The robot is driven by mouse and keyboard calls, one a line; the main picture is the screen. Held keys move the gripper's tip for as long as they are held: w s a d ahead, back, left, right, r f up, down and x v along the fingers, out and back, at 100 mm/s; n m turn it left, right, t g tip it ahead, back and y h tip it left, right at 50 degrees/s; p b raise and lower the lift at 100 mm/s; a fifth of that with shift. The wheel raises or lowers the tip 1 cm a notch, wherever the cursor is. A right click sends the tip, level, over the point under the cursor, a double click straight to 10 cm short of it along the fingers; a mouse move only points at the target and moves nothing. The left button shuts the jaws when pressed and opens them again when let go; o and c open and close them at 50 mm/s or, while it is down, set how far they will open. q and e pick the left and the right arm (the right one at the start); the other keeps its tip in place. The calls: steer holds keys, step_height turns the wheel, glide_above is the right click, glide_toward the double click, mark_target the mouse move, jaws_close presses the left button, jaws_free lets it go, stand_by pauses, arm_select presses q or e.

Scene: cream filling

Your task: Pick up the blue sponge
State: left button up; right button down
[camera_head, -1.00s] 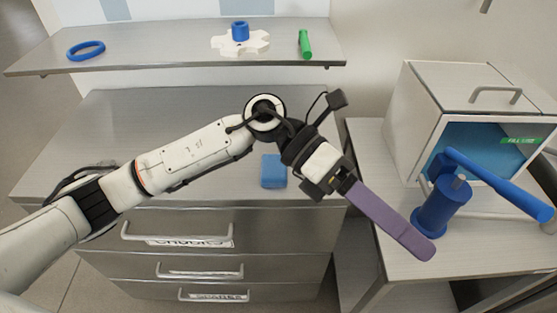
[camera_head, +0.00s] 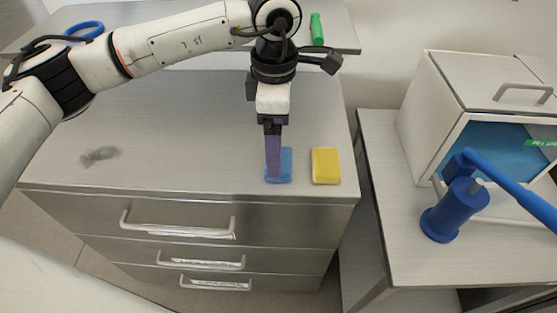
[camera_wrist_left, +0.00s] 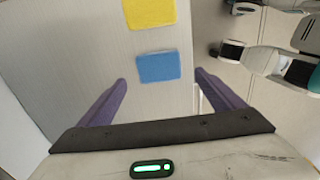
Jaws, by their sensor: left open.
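The blue sponge (camera_head: 286,166) lies flat on the metal cabinet top near its front right edge. In the head view it is partly hidden behind the purple fingers of my left gripper (camera_head: 274,178), which points down in front of it. In the left wrist view the sponge (camera_wrist_left: 159,67) shows whole, ahead of and centred between the two spread purple fingers of the gripper (camera_wrist_left: 163,90). The left gripper is open and empty. I cannot tell its height above the top. My right gripper is not in view.
A yellow sponge (camera_head: 326,166) lies just right of the blue one. A side table with a blue pressing device (camera_head: 455,212) and a white box (camera_head: 490,85) stands at right.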

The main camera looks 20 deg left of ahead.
arm_select(q)
steer(key=shift+d+f+p, duration=0.1)
steer(key=shift+f+p, duration=0.35)
steer(key=shift+f, duration=1.95)
steer(key=c, duration=1.1)
steer(key=shift+c, duration=0.2)
step_height(320, 180, up, 10)
steer(key=b, duration=0.1)
